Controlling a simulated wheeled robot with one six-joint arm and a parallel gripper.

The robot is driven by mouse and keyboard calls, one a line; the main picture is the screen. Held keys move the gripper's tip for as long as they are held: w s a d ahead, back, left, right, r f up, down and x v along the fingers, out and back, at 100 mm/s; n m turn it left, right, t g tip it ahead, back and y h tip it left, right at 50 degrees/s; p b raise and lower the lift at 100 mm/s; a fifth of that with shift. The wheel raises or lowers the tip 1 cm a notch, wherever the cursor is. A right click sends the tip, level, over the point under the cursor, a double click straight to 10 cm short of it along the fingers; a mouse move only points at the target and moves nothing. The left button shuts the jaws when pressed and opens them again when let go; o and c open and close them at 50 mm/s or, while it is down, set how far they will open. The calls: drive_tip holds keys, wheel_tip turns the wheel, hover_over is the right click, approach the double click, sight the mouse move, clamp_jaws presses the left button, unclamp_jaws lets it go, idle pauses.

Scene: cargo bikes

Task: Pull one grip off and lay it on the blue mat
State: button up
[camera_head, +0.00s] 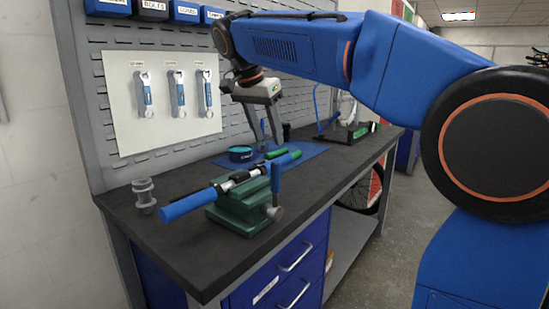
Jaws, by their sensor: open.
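A handlebar (236,181) is clamped in a green vise (238,212) on the workbench. A blue grip (186,206) covers its near left end. The blue mat (314,150) lies flat on the bench behind the far end. My gripper (271,138) points down above the mat area, just behind the far grip. Its fingers are apart, and I see nothing held between them. A short green piece (276,153) shows beside the far grip; I cannot tell whether they touch.
A round teal container (241,154) sits at the mat's left side. A clear jar (144,194) stands at the bench's left. A stand (347,133) is at the far right. Wrenches (174,94) hang on the wall panel behind. The bench's front left is bare.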

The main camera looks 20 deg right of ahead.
drive_tip(key=x, duration=0.8)
drive_tip(key=shift+f, duration=0.4)
clamp_jaws()
drive_tip(key=shift+d, duration=0.1)
drive_tip(key=shift+w+d, duration=0.5)
drive_tip(key=shift+d, duration=0.1)
drive_tip(key=shift+w+d, duration=0.2)
drive_tip(key=shift+d, duration=0.1)
drive_tip(key=shift+w+d, duration=0.45)
drive_tip(key=shift+d, duration=0.1)
drive_tip(key=shift+w+d, duration=0.65)
drive_tip(key=shift+d, duration=0.3)
